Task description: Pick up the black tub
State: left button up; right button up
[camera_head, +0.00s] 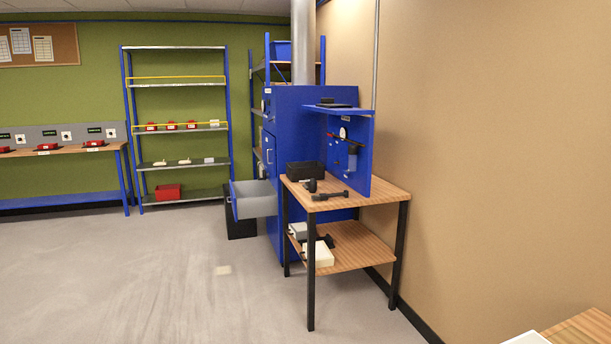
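A black, open-topped tub (306,170) stands upright at the back left of the wooden table top (374,190), against the blue cabinet. A larger black bin-like box (240,222) stands on the floor below a grey open drawer; I cannot tell whether it is also a tub. Neither of my grippers is in view.
Dark tools (330,196) lie in front of the tub. The grey drawer (256,200) juts out left of the table. A red bin (168,192) sits on the rear shelf. The floor at left is clear.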

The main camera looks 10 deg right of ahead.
aim_at(295, 172)
jog(key=i+u, duration=0.15)
jog(key=i, duration=2.65)
